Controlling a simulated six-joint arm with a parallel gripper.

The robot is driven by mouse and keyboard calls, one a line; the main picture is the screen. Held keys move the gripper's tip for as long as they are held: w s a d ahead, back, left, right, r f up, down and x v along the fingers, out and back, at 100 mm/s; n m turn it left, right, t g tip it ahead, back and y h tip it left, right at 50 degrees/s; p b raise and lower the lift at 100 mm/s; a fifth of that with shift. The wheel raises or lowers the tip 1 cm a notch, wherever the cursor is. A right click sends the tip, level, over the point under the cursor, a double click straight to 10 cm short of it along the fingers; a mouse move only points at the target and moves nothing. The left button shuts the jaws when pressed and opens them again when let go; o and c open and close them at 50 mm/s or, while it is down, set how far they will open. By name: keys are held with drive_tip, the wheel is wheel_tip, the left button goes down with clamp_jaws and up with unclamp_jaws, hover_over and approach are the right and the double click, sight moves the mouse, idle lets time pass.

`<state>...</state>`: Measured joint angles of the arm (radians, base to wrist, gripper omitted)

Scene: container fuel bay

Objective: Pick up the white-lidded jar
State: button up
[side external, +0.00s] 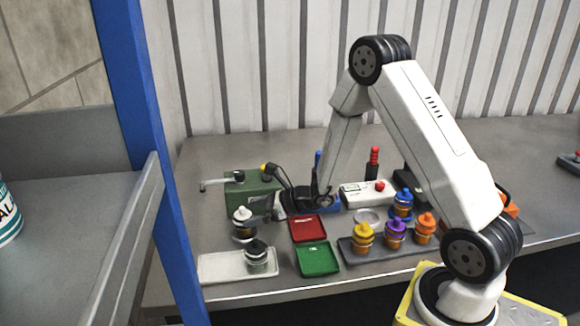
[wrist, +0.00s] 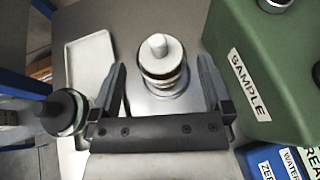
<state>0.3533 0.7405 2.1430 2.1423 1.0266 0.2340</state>
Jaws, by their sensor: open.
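The white-lidded jar (side external: 243,224) stands upright left of my gripper (side external: 263,208) in the side external view. In the wrist view, the white-lidded jar (wrist: 162,62) is between the two fingers of my gripper (wrist: 161,68), with a visible gap on each side. My gripper is open and holds nothing. The jar's lid has a raised knob, and its lower body is partly hidden by the lid. The black-lidded jar (wrist: 62,112) is just outside the left finger in the wrist view.
The white tray (side external: 213,268) carries the black-lidded jar (side external: 257,257). A green box (wrist: 255,65) labelled SAMPLE is close on the right in the wrist view. A red tray (side external: 307,228), a green tray (side external: 317,258) and a rack (side external: 350,256) of coloured-lidded jars stand right of the white-lidded jar in the side external view.

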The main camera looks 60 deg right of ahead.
sight(247, 214)
drive_tip(key=shift+w, duration=0.1)
drive_tip(key=shift+x, duration=2.55)
drive_tip(key=shift+c, duration=0.2)
clamp_jaws()
